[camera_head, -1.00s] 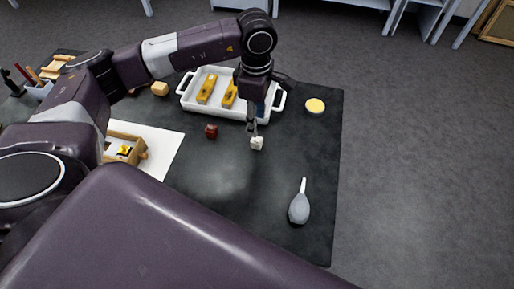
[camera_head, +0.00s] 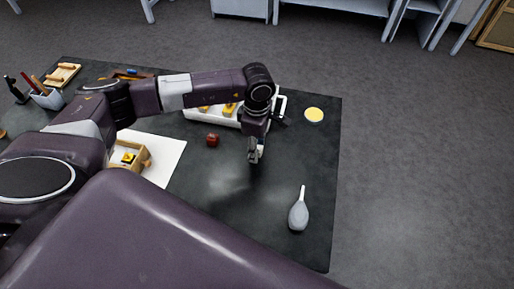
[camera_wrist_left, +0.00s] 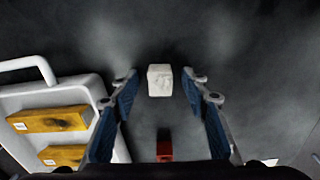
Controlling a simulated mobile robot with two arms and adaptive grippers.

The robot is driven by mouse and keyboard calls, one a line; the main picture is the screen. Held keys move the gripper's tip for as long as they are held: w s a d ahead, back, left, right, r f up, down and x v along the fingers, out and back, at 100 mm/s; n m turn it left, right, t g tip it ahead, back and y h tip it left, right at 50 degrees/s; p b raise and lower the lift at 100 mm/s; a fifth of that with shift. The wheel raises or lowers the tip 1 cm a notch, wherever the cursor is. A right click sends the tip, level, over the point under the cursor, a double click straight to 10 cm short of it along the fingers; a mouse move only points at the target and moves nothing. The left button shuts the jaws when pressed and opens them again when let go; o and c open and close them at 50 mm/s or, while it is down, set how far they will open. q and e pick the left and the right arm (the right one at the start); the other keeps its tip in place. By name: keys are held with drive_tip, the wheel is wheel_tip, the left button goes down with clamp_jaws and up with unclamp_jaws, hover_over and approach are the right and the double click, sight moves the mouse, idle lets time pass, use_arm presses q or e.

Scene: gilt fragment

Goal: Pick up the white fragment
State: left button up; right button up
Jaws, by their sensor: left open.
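The white fragment (camera_wrist_left: 160,80) is a small, pale, rough block on the dark table mat. In the left wrist view it lies between the spread fingertips, close to their far ends, with dark gaps on both sides. My left gripper (camera_head: 254,156) is open and points down over the mat in the head view, where it hides the fragment or most of it. Its blue-padded fingers show on both sides in the wrist view. I cannot tell its exact height above the mat. My right gripper is not in view.
A white tray (camera_wrist_left: 92,91) with yellow blocks stands beside the gripper. A dark red piece (camera_head: 213,140) lies to its left. The mat's front middle is clear.

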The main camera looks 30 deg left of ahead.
use_arm(q)
drive_tip(key=shift+c, duration=0.6)
drive_tip(key=c, duration=1)
drive_tip(key=shift+o, duration=0.2)
drive_tip(key=shift+r, duration=0.1)
